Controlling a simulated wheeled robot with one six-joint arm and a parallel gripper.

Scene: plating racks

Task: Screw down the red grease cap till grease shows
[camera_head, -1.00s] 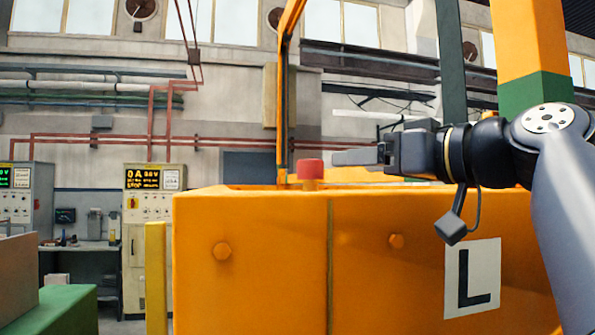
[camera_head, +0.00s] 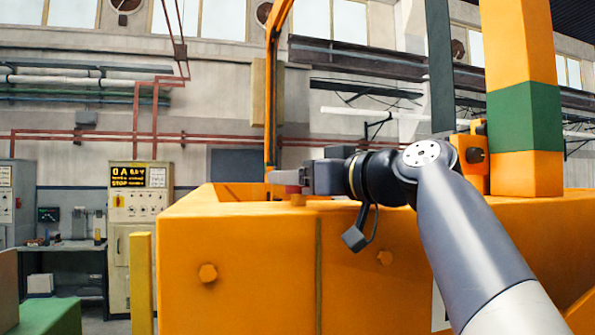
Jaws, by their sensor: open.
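The red grease cap (camera_head: 292,189) sits on top of the orange housing (camera_head: 240,255), above a short orange neck. Only a small red patch of it shows, below and behind my gripper's fingers. My gripper (camera_head: 279,177) points left across the cap with its fingers level with it. The jaws are open, with the cap's place overlapped by the near finger. I cannot tell whether a finger touches the cap. No grease can be seen.
A thin orange post (camera_head: 271,95) rises just behind the cap. A thick orange and green column (camera_head: 522,110) stands to the right. A yellow post (camera_head: 142,283) stands at the housing's left. Control cabinets (camera_head: 137,225) are further back.

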